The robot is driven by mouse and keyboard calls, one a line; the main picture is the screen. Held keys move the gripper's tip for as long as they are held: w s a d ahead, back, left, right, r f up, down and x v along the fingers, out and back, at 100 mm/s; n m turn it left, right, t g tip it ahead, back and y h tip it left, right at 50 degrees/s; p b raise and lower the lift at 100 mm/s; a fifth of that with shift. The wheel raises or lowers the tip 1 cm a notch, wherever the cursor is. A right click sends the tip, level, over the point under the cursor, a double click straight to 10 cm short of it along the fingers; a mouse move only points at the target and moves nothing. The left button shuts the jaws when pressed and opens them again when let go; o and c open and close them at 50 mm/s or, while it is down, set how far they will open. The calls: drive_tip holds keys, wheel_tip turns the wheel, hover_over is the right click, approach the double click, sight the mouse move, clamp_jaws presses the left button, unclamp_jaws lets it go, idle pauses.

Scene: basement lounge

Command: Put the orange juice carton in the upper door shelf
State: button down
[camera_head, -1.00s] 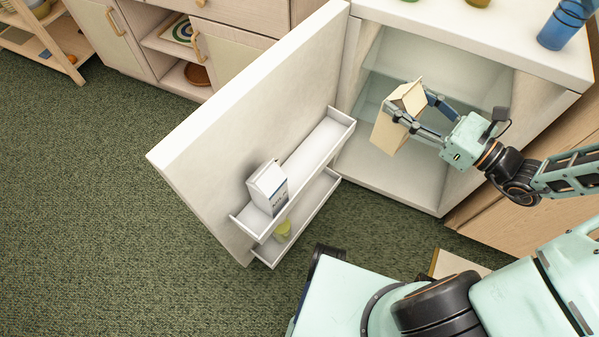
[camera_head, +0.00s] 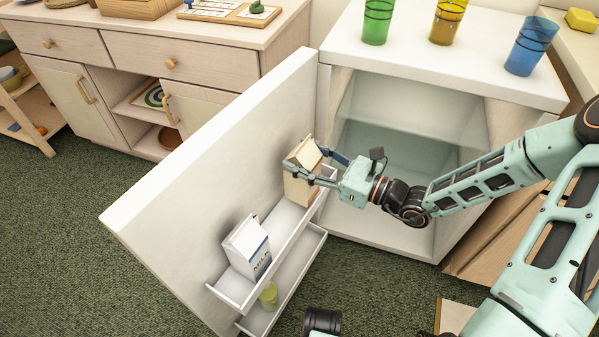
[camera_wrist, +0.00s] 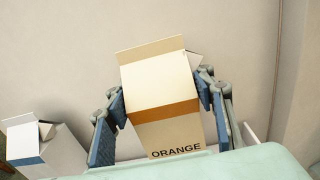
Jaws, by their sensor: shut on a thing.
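The orange juice carton (camera_head: 299,187) is a cream gable-top box, upright or nearly so. My gripper (camera_head: 306,176) is shut on it, one finger on each side. In the wrist view the carton (camera_wrist: 165,105) shows the word ORANGE and sits between the blue finger pads (camera_wrist: 160,108). The carton is at the far end of the upper door shelf (camera_head: 284,236), near the hinge side. Whether its base touches the shelf floor I cannot tell. The fridge door (camera_head: 215,145) stands wide open.
A milk carton (camera_head: 246,248) stands at the near end of the upper shelf; it also shows in the wrist view (camera_wrist: 45,148). Glasses (camera_head: 377,22) stand on the fridge top. The shelf between the cartons is clear.

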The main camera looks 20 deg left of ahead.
drive_tip(key=f+b, duration=0.1)
drive_tip(key=f, duration=0.1)
drive_tip(key=a+f+b, duration=0.1)
drive_tip(key=f, duration=0.1)
drive_tip(key=shift+w, duration=0.2)
drive_tip(key=shift+f, duration=0.1)
drive_tip(key=c, duration=0.9)
unclamp_jaws()
drive_tip(key=shift+d+f, duration=0.1)
drive_tip(key=p+v, duration=0.3)
drive_tip(key=v, duration=0.9)
drive_tip(key=shift+r, duration=0.2)
